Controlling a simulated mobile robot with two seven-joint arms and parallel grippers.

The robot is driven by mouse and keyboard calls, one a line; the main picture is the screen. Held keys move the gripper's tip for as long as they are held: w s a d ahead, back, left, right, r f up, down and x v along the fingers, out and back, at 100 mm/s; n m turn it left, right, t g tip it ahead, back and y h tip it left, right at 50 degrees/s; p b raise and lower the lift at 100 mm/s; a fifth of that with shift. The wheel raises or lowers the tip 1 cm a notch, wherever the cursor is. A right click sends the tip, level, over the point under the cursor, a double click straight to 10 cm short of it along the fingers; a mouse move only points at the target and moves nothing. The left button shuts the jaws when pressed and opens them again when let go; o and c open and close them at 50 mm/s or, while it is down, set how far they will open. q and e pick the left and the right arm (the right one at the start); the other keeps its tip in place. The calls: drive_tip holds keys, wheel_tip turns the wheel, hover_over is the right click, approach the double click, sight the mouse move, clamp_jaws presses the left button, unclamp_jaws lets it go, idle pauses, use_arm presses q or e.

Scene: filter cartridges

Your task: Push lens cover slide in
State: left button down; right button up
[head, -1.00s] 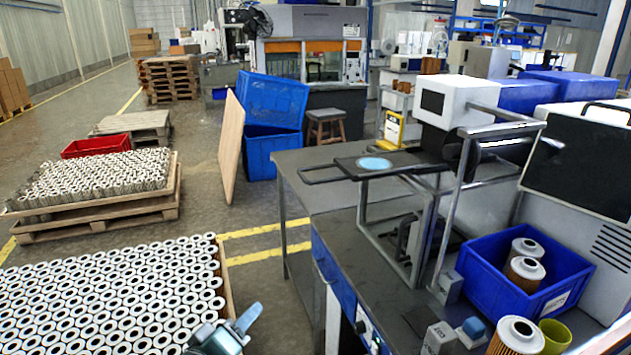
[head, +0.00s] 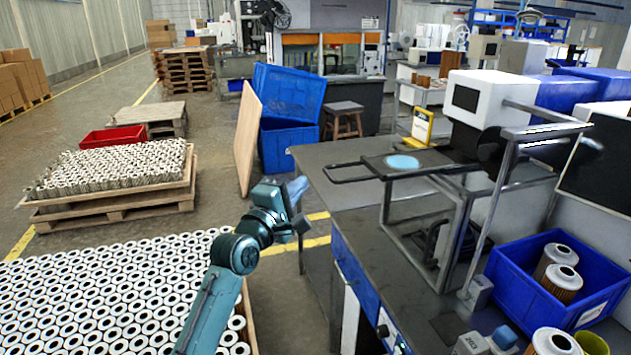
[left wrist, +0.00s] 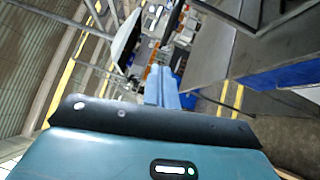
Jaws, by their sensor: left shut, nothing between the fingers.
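The lens cover slide (head: 373,166) is a dark flat plate with a looped handle at its left end and a pale blue disc (head: 402,162) on top. It sticks out to the left from the white camera-like machine (head: 478,98), above the grey bench. My left gripper (head: 298,188) is in the head view, left of the slide's handle and a little lower in the picture, apart from it. Its light blue fingers are shut and empty; they also show in the left wrist view (left wrist: 161,88). My right gripper is not in view.
A blue bin (head: 505,277) with filter cartridges stands on the bench (head: 375,262) at the lower right. A metal frame (head: 462,230) stands under the slide. Pallets of white cylinders (head: 110,290) lie on the floor at left. The air left of the handle is clear.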

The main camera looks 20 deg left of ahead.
sight(325, 172)
use_arm(q)
drive_tip(key=d, duration=0.1)
drive_tip(key=w+d, duration=0.1)
drive_tip(key=d, duration=0.1)
drive_tip(key=shift+w+r+p, duration=0.3)
drive_tip(key=shift+w+r, duration=0.05)
drive_tip(key=shift+d, duration=0.1)
drive_tip(key=shift+w, duration=0.1)
